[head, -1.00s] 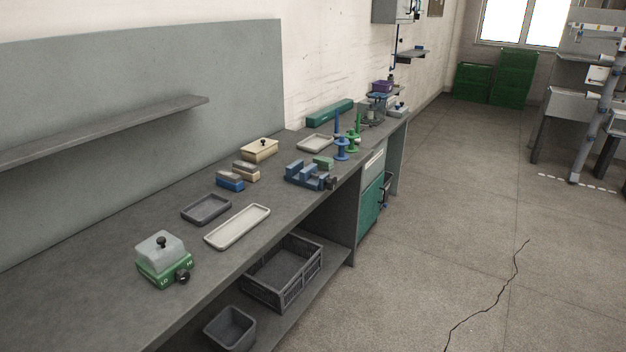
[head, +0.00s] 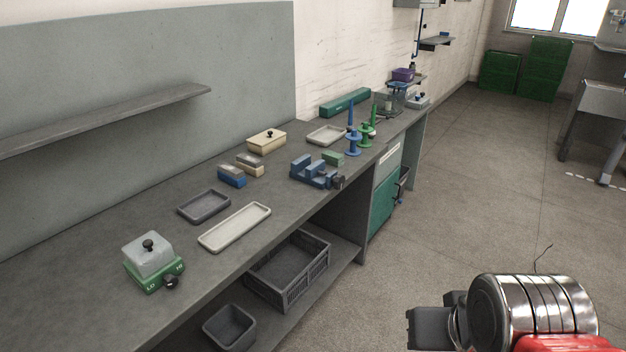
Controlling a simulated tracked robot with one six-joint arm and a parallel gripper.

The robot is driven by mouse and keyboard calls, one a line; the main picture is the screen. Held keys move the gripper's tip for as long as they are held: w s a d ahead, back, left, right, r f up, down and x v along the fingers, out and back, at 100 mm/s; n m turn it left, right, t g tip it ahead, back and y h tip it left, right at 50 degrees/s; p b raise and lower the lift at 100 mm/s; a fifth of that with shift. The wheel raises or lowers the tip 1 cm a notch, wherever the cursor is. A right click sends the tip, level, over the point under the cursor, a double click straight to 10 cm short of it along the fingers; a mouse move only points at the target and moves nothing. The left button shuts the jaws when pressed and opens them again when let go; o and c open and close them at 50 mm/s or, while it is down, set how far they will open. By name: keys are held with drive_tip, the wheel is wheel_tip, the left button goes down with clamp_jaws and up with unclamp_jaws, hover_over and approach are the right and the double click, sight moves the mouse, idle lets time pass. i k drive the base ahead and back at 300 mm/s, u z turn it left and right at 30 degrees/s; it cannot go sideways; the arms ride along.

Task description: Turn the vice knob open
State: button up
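The blue vice (head: 314,172) sits on the bench near its front edge, in the middle of the head view. Its dark knob (head: 339,182) is at the vice's right end, facing the bench's front edge. A small green block (head: 333,158) is at the vice, and I cannot tell whether the jaws touch it. Part of my arm, with a metal cylinder and a red part, shows at the lower right, over the floor and well apart from the vice.
The grey bench (head: 80,295) runs from lower left to back right. Blue and green spindles (head: 352,145) stand just behind the vice. A cream tray (head: 235,227), a dark tray (head: 203,206) and a green box with knob (head: 153,273) are nearer. The floor (head: 460,200) at right is clear.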

sight(338, 181)
drive_tip(key=u, duration=0.65)
drive_tip(key=i, duration=0.85)
drive_tip(key=u, duration=0.6)
